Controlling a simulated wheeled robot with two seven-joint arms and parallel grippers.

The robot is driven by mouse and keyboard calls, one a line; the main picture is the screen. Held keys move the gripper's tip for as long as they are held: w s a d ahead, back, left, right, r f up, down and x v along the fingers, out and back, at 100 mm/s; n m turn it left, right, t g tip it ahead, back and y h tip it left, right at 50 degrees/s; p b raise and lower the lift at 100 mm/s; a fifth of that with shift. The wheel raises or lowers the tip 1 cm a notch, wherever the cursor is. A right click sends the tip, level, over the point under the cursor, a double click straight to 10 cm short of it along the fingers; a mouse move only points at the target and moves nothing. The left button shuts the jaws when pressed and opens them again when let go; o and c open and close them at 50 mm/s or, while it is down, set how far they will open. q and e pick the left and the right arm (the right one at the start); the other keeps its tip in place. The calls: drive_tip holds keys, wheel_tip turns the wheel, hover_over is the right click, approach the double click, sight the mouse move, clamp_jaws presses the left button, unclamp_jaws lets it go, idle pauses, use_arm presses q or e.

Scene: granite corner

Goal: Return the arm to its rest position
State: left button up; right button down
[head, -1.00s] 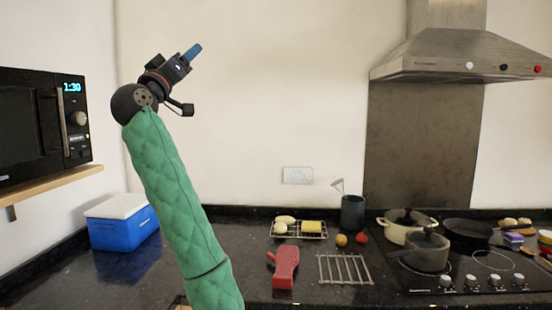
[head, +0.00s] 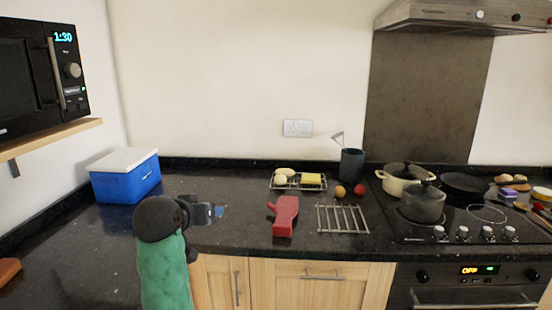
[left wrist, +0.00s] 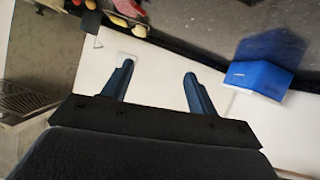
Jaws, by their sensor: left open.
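My left arm, in a green quilted sleeve, comes up from the bottom left in the head view. My left gripper (head: 220,211) is in front of the counter, left of the red object, and points right. In the left wrist view its two blue fingers (left wrist: 160,88) stand wide apart with nothing between them. My right gripper is in neither current view.
The dark counter (head: 190,180) holds a blue cooler box (head: 125,183), a red mitt-like object (head: 284,216), a metal rack (head: 342,218), a food tray (head: 298,188) and a utensil pot (head: 351,165). Pots stand on the hob (head: 470,222). A microwave (head: 30,80) sits on a shelf.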

use_arm(q)
drive_tip(key=s+d+f+m+g+y, duration=0.1)
drive_tip(key=s+f+g, duration=0.3)
drive_tip(key=s+f, duration=1.3)
drive_tip(key=s+d+f+m+g, duration=0.15)
drive_tip(key=s+f+g, duration=0.25)
drive_tip(key=s+f, duration=1.2)
drive_tip(key=s+f+g, duration=0.2)
drive_tip(key=s+f, duration=0.6)
drive_tip(key=f, duration=0.3)
drive_tip(key=shift+s+f+n+g, duration=0.15)
drive_tip(key=shift+s+n+g, duration=0.1)
drive_tip(key=shift+n+g, duration=0.15)
drive_tip(key=shift+a, duration=0.1)
